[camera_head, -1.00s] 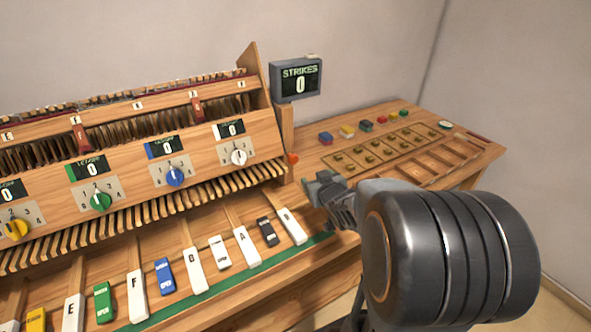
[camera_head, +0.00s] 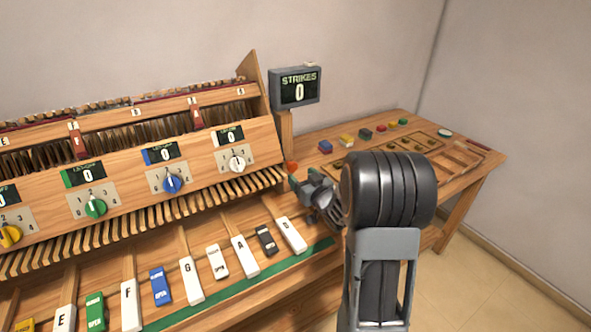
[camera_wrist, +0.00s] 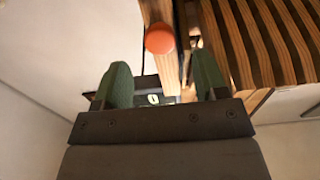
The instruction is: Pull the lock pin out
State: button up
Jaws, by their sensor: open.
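The lock pin appears as a round orange-red knob (camera_head: 292,167) at the right end of the wooden key cabinet, by the foot of the strikes display post. In the wrist view the orange knob (camera_wrist: 160,39) is beyond the fingertips, roughly in line with the gap between them, against a wooden post. My gripper (camera_head: 304,181) is just below and right of the knob in the head view. Its two green fingers are spread and empty, with the gap (camera_wrist: 161,82) showing in the wrist view. The knob looks apart from both fingers. Any shaft behind the knob is hidden.
The cabinet (camera_head: 215,160) has dials and wooden slats close to my gripper's left. The strikes display (camera_head: 296,87) reads 0 above the knob. Labelled keys (camera_head: 245,255) lie below. Coloured blocks (camera_head: 347,140) and a slotted tray (camera_head: 455,160) are on the right table.

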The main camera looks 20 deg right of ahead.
aim_at(294, 168)
jog(key=shift+w+a, duration=0.15)
jog(key=shift+w, duration=1.05)
jog(key=shift+w+a, duration=0.15)
jog(key=shift+w, duration=1)
